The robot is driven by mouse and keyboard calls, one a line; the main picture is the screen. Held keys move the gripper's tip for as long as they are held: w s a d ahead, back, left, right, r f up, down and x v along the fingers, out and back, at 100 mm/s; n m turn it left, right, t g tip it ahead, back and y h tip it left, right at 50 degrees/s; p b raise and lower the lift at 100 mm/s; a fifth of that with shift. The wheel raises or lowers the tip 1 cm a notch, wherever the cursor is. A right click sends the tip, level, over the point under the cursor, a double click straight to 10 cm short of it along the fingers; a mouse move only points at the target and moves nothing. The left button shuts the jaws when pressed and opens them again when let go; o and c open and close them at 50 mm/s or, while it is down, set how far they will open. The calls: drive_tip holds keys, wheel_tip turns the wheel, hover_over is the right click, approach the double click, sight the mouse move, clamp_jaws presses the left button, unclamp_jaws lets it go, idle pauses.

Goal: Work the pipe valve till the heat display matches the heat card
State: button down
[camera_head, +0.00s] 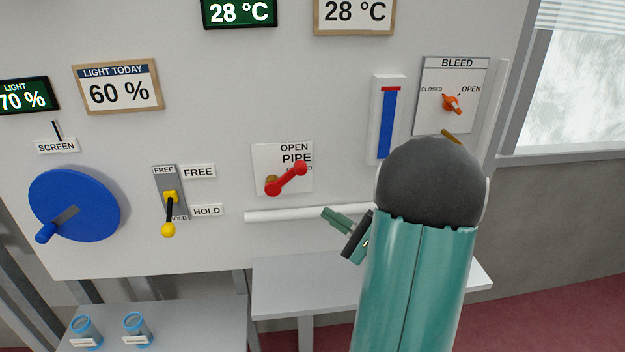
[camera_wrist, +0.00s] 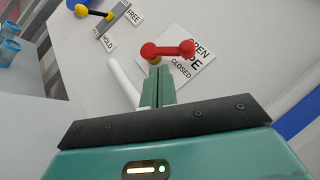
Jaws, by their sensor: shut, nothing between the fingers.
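The red pipe valve lever (camera_head: 286,179) sits on a white plate (camera_head: 262,160) marked OPEN, PIPE and a partly hidden CLOSED. The lever slants up to the right and covers part of the lower word. A dark green display (camera_head: 238,12) reads 28 °C and a wood-framed card (camera_head: 355,14) reads 28 °C; both are cut off at the top. My gripper (camera_head: 328,215) is shut and empty, below and right of the lever. In the wrist view its fingers (camera_wrist: 158,82) point at the red lever (camera_wrist: 168,49), seemingly without holding it.
A white pipe (camera_head: 290,214) runs below the valve. A yellow FREE/HOLD lever (camera_head: 170,205) and a blue crank wheel (camera_head: 75,205) are to the left. The orange bleed knob (camera_head: 453,104) and a blue gauge (camera_head: 387,120) are to the right. Blue-rimmed jars (camera_head: 136,328) stand on the lower shelf.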

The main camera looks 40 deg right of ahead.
sight(287, 179)
drive_tip(key=s+d+f+m+t+h, duration=0.1)
drive_tip(key=s+d+m+t+h, duration=0.15)
drive_tip(key=d+h, duration=0.3)
drive_tip(key=a+r+x, duration=0.1)
drive_tip(key=a+x, duration=0.1)
drive_tip(key=x, duration=1)
drive_tip(key=shift+s+a+y, duration=0.25)
drive_tip(key=shift+a+y, duration=0.1)
drive_tip(key=shift+y, duration=0.1)
drive_tip(key=shift+w+a+r+n+g+y, duration=0.3)
drive_tip(key=shift+a+r+n+g+y, duration=0.15)
drive_tip(key=shift+r+g, duration=0.1)
